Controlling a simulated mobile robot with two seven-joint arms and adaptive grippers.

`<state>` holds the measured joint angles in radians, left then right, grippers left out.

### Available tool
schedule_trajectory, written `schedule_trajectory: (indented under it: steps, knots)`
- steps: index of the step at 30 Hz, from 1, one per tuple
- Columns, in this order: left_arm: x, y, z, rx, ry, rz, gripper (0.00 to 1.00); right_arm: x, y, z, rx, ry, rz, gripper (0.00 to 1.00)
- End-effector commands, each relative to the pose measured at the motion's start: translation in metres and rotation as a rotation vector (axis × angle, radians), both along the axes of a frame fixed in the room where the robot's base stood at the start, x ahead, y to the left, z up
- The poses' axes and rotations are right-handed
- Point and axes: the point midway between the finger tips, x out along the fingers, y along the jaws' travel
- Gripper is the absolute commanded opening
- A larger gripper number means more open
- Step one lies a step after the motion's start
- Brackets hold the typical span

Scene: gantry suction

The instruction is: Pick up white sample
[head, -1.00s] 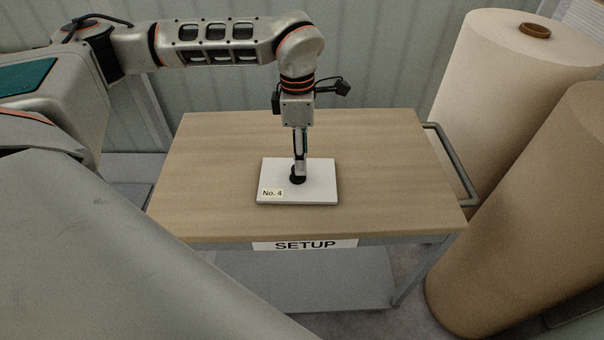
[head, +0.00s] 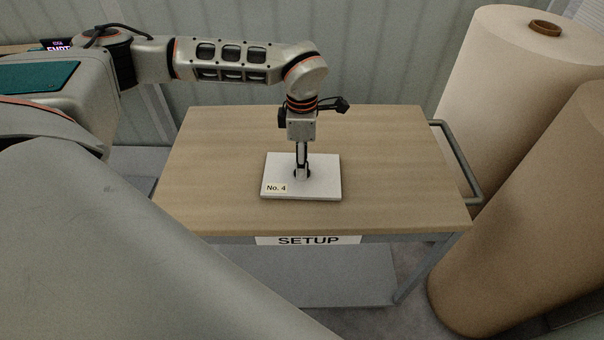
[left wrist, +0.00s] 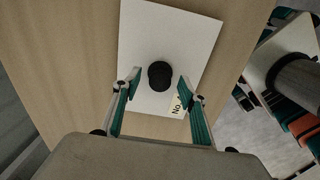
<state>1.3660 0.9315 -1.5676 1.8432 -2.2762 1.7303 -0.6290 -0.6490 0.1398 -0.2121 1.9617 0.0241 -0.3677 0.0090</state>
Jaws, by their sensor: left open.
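The white sample (head: 322,184) is a flat white rectangular plate with a "No. 4" label at its near left corner. It lies flat on the wooden top of the cart. A short black round knob (left wrist: 160,75) stands on it. My left gripper (head: 302,175) points straight down over the plate, at the knob, which its fingers partly hide in the head view. In the left wrist view my left gripper (left wrist: 158,82) is open, with the knob between its spread fingertips and gaps on both sides. My right gripper is in neither view.
The cart top (head: 215,165) is otherwise clear. A "SETUP" sign (head: 308,240) is on its front edge and a metal handle (head: 458,165) on its right. Large paper rolls (head: 540,210) stand close on the right. A corrugated wall is behind.

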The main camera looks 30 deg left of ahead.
Motion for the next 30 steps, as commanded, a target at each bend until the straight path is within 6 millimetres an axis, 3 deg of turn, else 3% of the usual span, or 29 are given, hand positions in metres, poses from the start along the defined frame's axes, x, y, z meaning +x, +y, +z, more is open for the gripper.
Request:
schedule_trajectory:
  steps: [2, 7, 20, 26, 30]
  knots:
    - [0.0, 0.0, 0.0, 0.0, 0.0, 0.0, 0.42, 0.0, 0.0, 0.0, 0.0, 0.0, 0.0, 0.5]
    - [0.0, 0.0, 0.0, 0.0, 0.0, 0.0, 0.01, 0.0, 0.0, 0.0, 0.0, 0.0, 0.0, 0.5]
    - [0.0, 0.0, 0.005, 0.0, -0.001, 0.0, 0.0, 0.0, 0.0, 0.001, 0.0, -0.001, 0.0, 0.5]
    - [0.001, 0.0, 0.026, 0.0, -0.004, 0.001, 0.0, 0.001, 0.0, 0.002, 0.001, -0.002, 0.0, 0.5]
    - [0.002, 0.0, 0.056, 0.0, -0.007, 0.001, 0.0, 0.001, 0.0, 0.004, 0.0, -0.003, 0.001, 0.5]
